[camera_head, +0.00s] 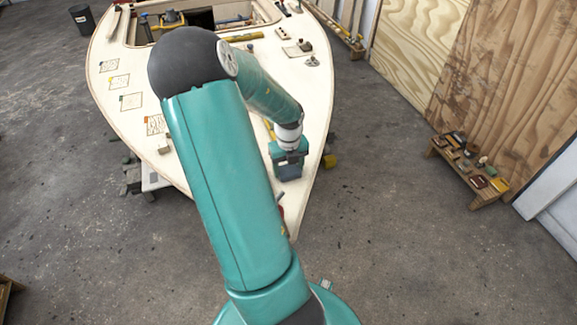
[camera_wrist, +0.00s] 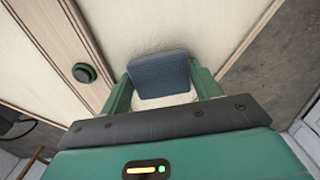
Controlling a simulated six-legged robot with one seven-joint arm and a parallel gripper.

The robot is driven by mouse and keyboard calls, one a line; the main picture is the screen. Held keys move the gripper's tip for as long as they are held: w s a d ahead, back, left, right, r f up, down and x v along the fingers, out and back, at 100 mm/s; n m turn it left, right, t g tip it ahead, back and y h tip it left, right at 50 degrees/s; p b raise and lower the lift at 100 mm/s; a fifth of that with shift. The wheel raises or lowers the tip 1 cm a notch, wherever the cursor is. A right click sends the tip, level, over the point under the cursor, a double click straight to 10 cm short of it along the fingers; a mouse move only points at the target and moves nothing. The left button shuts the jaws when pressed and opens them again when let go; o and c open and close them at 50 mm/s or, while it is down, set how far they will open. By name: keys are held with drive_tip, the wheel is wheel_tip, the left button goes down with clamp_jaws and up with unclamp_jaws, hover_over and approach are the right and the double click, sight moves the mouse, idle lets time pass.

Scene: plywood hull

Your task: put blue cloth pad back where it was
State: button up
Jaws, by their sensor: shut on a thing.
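The blue cloth pad (camera_wrist: 158,74) is a dark blue, textured, roughly square block. In the wrist view it sits between the two green fingers of my gripper (camera_wrist: 161,88), which is shut on it. In the head view my gripper (camera_head: 288,162) hangs over the narrow front part of the pale plywood deck (camera_head: 225,120). The pad cannot be clearly told apart from the gripper there. I cannot tell whether the pad touches the deck.
Several small cards (camera_head: 131,101) lie along the deck's left side. Small hardware (camera_head: 298,48) lies at its far right. A low wooden bench (camera_head: 478,190) with small items stands at the right. A round dark fitting (camera_wrist: 84,73) shows in the wrist view.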

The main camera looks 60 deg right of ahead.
drive_tip(key=o, duration=0.9)
drive_tip(key=shift+f, duration=0.1)
drive_tip(key=shift+o, duration=0.2)
